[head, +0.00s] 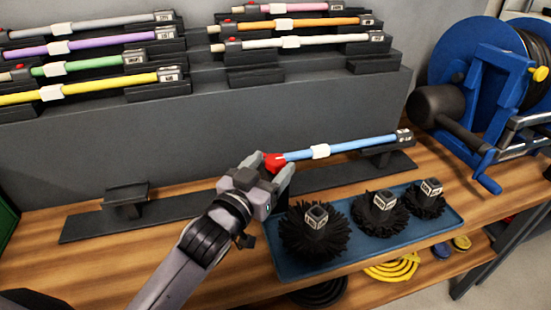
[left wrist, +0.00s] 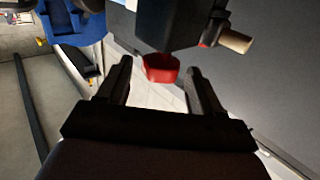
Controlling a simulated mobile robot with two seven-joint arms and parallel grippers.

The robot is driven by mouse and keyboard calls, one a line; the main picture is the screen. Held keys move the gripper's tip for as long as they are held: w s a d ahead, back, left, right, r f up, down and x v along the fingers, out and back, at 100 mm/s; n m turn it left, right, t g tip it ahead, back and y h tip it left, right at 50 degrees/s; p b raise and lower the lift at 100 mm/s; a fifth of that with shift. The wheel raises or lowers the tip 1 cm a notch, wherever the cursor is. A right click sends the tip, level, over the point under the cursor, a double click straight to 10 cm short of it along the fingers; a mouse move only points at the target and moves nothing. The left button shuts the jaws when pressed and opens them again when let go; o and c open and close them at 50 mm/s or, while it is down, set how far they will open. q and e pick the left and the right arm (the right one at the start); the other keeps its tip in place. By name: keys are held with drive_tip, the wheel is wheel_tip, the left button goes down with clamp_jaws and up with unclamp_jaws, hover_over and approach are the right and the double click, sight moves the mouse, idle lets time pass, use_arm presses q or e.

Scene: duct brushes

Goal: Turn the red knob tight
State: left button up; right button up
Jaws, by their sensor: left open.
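The red knob (head: 273,160) is at the left end of a light blue rod (head: 341,147) with a white collar, in the head view. In the left wrist view the red knob (left wrist: 161,68) sits against a dark block (left wrist: 180,22), between the tips of my open left gripper (left wrist: 158,80). Gaps show on both sides of it, so the fingers do not look closed on it. In the head view my left gripper (head: 270,176) is at the knob and hides the rod's left end. My right gripper is not in view.
A blue tray (head: 365,246) with three black brushes (head: 314,232) lies just right of my left gripper. A dark stand (head: 127,196) is at left. More coloured rods (head: 100,45) rest on the grey rack behind. A blue reel (head: 485,80) stands at right.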

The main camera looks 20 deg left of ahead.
use_arm(q)
drive_tip(key=shift+w+d, duration=0.25)
drive_tip(key=shift+w, duration=0.95)
drive_tip(key=shift+c, duration=0.4)
drive_tip(key=c, duration=0.9)
drive_tip(key=shift+r, duration=0.1)
